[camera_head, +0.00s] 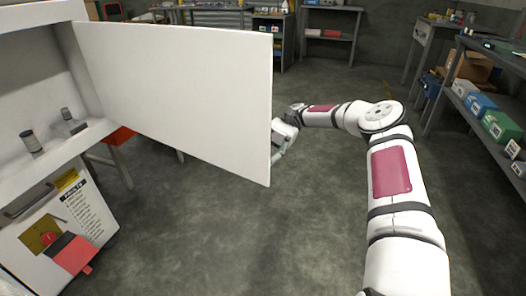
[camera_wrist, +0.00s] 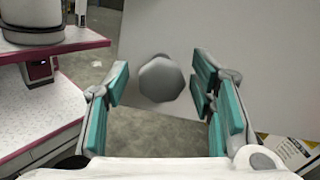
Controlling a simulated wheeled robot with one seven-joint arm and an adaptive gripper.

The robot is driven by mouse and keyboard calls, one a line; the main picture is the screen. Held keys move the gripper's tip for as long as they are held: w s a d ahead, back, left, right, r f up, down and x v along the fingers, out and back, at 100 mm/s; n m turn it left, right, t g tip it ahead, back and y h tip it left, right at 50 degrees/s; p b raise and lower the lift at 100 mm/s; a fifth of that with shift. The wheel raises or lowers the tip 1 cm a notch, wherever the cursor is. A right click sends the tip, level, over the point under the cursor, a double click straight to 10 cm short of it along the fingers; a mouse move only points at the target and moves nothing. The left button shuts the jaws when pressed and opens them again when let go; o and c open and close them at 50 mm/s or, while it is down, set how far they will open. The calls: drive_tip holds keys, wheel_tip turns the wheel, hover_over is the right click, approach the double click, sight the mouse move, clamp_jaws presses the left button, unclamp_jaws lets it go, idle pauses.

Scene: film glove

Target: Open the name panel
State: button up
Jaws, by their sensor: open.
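The panel (camera_head: 175,85) is a large flat white board. In the head view it stands swung out from the white cabinet at left, with a gap to the cabinet's front. My gripper (camera_head: 285,135) is at the panel's free right edge, partly hidden behind it. In the wrist view a grey faceted knob (camera_wrist: 160,79) shows in front of a pale panel face (camera_wrist: 215,25). My gripper (camera_wrist: 160,88) is open there, with its teal-padded fingers on either side of the knob and visible gaps to it.
The open cabinet (camera_head: 30,75) has a small canister (camera_head: 31,142) on its ledge. A red box (camera_head: 74,253) projects from its lower front. Shelving with several boxes (camera_head: 503,127) lines the right side. The grey floor (camera_head: 240,235) in the middle is clear.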

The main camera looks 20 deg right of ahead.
sight(263, 118)
wheel_tip(263, 118, up, 10)
idle(0.6)
drive_tip(key=shift+c, duration=0.3)
